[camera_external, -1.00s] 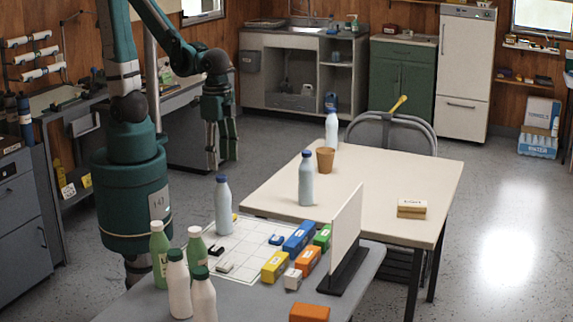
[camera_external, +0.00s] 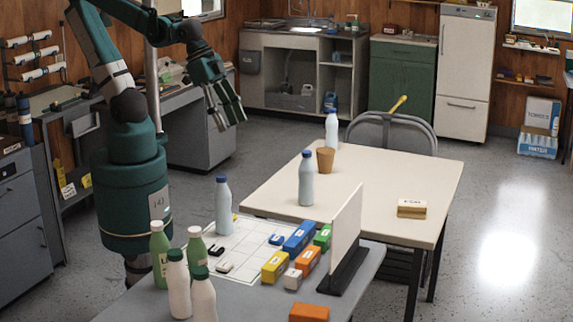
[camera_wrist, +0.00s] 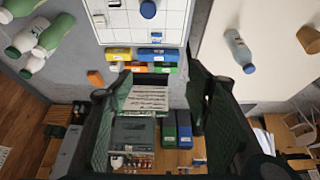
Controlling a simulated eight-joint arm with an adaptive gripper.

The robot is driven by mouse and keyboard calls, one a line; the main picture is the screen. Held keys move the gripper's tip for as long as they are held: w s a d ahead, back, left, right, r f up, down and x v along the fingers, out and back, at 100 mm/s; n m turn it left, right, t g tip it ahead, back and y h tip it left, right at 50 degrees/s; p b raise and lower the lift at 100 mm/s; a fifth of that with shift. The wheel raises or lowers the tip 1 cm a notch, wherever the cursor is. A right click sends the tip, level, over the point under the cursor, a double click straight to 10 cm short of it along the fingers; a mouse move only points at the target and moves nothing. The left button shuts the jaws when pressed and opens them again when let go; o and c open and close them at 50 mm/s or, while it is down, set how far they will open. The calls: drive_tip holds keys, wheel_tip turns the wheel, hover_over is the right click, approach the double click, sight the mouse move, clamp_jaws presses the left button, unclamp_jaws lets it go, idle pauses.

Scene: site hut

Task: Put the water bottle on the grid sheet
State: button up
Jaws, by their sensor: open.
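The grid sheet (camera_external: 247,240) lies on the grey table; it also shows at the top of the wrist view (camera_wrist: 118,22). A pale blue bottle (camera_external: 222,207) with a dark blue cap stands upright at the sheet's back left edge; I cannot tell whether its base is on the sheet. A similar bottle (camera_external: 306,182) stands on the cream table, also in the wrist view (camera_wrist: 238,48). A third blue-capped bottle (camera_external: 331,132) stands farther back. I cannot tell which is meant. My gripper (camera_external: 230,118) is open and empty, raised behind the tables, apart from all bottles.
Green bottles (camera_external: 159,250) and white bottles (camera_external: 177,285) crowd the grey table's front left. Coloured blocks (camera_external: 299,237) and an upright white panel (camera_external: 345,235) stand right of the sheet. A brown cup (camera_external: 325,160) is beside the cream-table bottle. The cream table's middle is clear.

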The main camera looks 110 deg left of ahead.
drive_tip(key=shift+s+a+r+t, duration=0.1)
drive_tip(key=shift+a+r+t, duration=0.2)
drive_tip(key=shift+r, duration=0.4)
drive_tip(key=shift+s+a+r+t, duration=0.1)
drive_tip(key=shift+r+t, duration=0.25)
drive_tip(key=shift+r, duration=0.4)
drive_tip(key=shift+s+a+r+t, duration=0.15)
drive_tip(key=shift+r+t, duration=0.2)
drive_tip(key=shift+r, duration=0.35)
